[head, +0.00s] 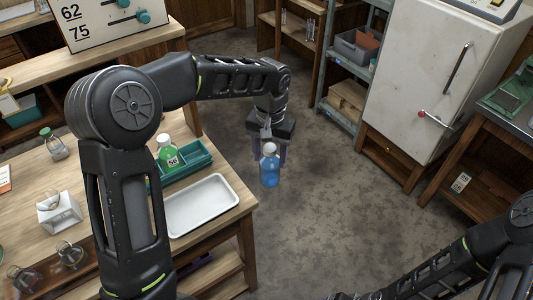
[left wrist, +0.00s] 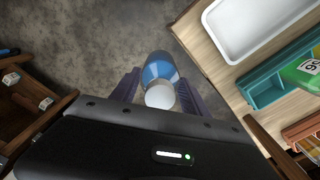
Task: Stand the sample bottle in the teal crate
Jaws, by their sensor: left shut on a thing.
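My left gripper (head: 268,155) is shut on a bottle of blue liquid with a pale cap (head: 269,174). It holds the bottle upright in the air over the floor, to the right of the table's edge. The bottle (left wrist: 158,70) also shows between the fingers in the left wrist view. The teal crate (head: 199,158) sits on the table to the left of the held bottle, and it shows in the left wrist view (left wrist: 262,93) at the right. A green bottle with a number label (head: 168,152) stands in its left part. My right arm shows at the bottom right; its gripper is out of view.
A white tray (head: 201,205) lies on the table (head: 245,204) in front of the crate. A clear bottle (head: 54,146), a white block-shaped holder (head: 60,212) and glass flasks (head: 70,254) stand farther left. A white fridge (head: 415,75) stands beyond open floor.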

